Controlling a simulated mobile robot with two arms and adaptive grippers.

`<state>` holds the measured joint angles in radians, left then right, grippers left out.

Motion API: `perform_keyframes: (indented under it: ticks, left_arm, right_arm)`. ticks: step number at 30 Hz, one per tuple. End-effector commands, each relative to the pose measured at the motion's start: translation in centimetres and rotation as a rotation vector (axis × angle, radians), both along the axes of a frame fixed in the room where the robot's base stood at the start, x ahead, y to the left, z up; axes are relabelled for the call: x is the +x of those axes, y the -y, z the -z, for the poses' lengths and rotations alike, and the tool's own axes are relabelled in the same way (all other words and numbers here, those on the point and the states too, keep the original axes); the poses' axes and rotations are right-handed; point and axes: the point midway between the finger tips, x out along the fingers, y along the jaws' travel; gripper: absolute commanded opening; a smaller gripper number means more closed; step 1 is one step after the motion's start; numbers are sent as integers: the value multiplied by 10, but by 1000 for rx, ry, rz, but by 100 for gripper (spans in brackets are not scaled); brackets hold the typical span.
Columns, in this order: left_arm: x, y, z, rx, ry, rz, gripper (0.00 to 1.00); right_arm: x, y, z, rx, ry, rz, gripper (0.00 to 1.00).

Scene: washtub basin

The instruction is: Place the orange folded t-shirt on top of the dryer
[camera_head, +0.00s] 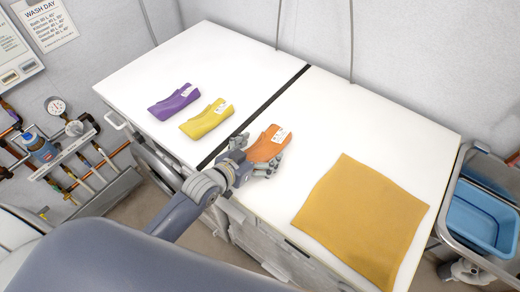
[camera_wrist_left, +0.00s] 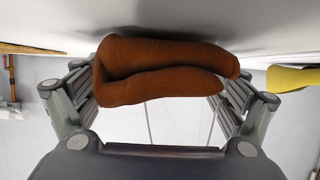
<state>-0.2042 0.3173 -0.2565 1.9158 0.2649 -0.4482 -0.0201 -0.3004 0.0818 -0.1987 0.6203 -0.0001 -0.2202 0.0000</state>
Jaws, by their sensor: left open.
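The orange folded t-shirt (camera_head: 268,143), with a white label, is on the right white machine top (camera_head: 370,130), close to the dark gap. I cannot tell from the frames which machine is the dryer; the left white machine top (camera_head: 200,65) is across the gap. My left gripper (camera_head: 257,156) is open at the shirt's near end, its fingers on either side. In the left wrist view the shirt's folded end (camera_wrist_left: 165,72) fills the space between the open fingers. Whether the fingers touch it is unclear. My right gripper is not in view.
A purple folded garment (camera_head: 174,101) and a yellow one (camera_head: 207,119) lie on the left top. A mustard cloth (camera_head: 362,220) lies flat at the right top's near right. A blue basin (camera_head: 490,215) stands to the right.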

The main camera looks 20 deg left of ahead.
Motion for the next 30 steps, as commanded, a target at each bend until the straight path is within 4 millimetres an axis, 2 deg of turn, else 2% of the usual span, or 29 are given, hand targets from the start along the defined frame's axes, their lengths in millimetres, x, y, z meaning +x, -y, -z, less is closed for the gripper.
perform_keyframes:
  ticks: [4, 7, 21, 30]
  left_arm:
    - [-1, 0, -4, 0, 1, 0, 90]
    - [-10, -4, -5, 0, -1, 0, 90]
    - [-85, -31, -38, 1, -3, 1, 90]
    - [-104, -38, -48, 0, 0, 0, 90]
  right_arm:
    - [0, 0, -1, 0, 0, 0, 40]
    - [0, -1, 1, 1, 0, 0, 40]
    - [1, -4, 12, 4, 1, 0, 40]
    - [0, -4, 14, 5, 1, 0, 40]
